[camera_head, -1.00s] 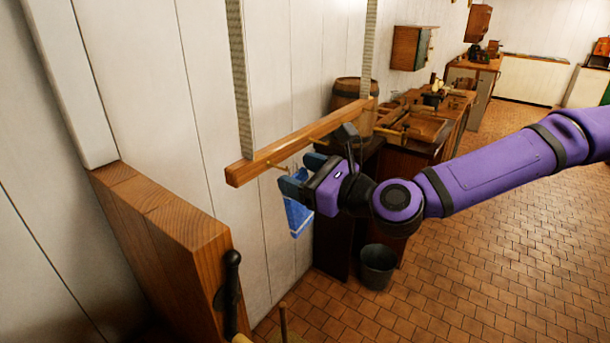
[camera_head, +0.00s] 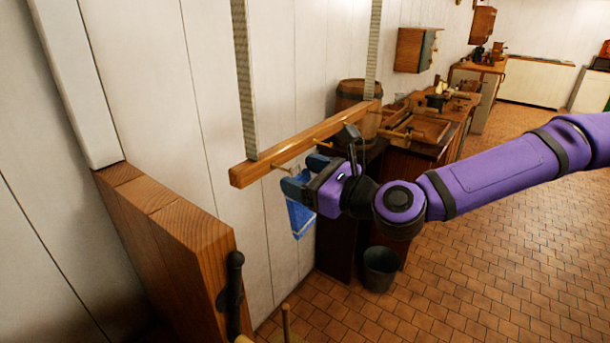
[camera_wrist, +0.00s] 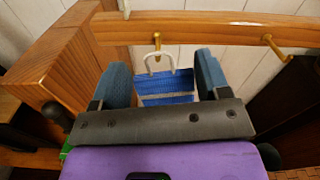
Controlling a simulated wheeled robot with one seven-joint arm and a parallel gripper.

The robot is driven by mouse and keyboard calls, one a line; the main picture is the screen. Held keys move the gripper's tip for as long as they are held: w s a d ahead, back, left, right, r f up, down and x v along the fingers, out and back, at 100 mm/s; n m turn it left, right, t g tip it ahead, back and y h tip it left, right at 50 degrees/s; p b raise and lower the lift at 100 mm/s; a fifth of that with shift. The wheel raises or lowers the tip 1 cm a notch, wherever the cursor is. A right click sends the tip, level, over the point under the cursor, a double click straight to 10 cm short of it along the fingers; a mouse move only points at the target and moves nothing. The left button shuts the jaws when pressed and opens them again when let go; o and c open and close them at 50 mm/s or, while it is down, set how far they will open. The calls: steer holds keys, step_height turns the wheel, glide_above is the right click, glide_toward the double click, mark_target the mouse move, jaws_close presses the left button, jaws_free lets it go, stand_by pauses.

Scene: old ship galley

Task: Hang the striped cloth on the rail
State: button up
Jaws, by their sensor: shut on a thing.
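The blue cloth with white stripes (camera_head: 300,217) hangs below my gripper (camera_head: 292,187). My gripper is shut on it. In the wrist view the cloth (camera_wrist: 168,88) shows between the fingers of my gripper (camera_wrist: 163,76), with a white loop (camera_wrist: 155,57) standing up from its top edge. The wooden rail (camera_head: 310,140) is fixed to the wall just above and behind the gripper. It also shows in the wrist view (camera_wrist: 210,27). A brass hook (camera_wrist: 157,42) on the rail is right at the loop; I cannot tell whether the loop is around it.
A second brass hook (camera_wrist: 272,45) is to the right on the rail. A thick wooden partition (camera_head: 185,255) stands at left. A barrel (camera_head: 357,100) and a workbench (camera_head: 430,140) are beyond the rail. A grey bucket (camera_head: 380,268) stands on the tiled floor, clear at right.

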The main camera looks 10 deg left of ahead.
steer(key=shift+x, duration=0.75)
steer(key=shift+w+a+f, duration=0.1)
steer(key=shift+a+f, duration=0.2)
steer(key=shift+f, duration=0.2)
stand_by(0.8)
stand_by(0.4)
steer(key=o, duration=1)
steer(key=shift+d, duration=0.1)
